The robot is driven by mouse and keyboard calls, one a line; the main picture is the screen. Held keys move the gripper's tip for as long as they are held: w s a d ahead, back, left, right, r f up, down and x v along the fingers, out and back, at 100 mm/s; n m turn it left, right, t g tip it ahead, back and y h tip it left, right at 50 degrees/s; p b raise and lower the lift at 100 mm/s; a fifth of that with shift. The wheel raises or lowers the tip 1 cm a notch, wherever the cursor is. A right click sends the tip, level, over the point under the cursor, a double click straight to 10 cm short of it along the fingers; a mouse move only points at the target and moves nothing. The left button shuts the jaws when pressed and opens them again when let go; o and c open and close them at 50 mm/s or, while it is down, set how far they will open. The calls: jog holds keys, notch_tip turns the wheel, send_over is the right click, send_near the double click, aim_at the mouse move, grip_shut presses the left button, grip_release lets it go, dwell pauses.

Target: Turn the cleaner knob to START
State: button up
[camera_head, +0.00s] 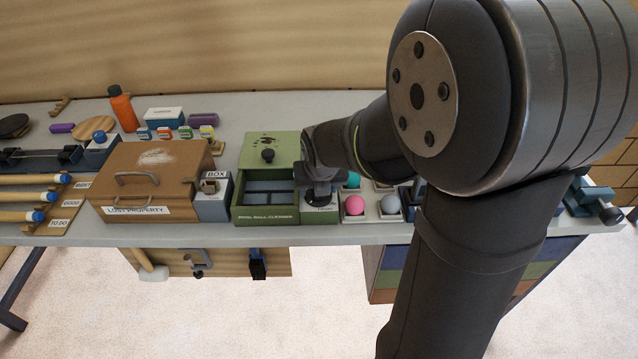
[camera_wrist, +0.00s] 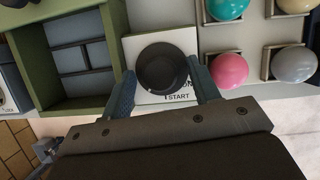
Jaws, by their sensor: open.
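The green ball cleaner (camera_head: 265,222) stands near the front of the bench, with an open compartment. Its knob panel (camera_wrist: 131,48) is pale, at the cleaner's right side. The round black knob (camera_wrist: 163,68) sits on the panel, with the word START printed below it. My gripper (camera_wrist: 162,72) is open, with one blue-grey finger on each side of the knob. I cannot tell whether the fingers touch it. In the head view my gripper (camera_head: 320,188) hides most of the knob and panel.
Right of the panel, several balls sit in small trays, including a pink ball (camera_head: 354,205) and a grey ball (camera_head: 391,204). A brown lost property box (camera_head: 150,182) and a small switch box (camera_head: 212,206) stand left of the cleaner. The bench's front edge is close by.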

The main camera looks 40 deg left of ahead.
jog(key=v, duration=1.7)
jog(key=shift+r, duration=0.15)
jog(key=shift+d, duration=0.15)
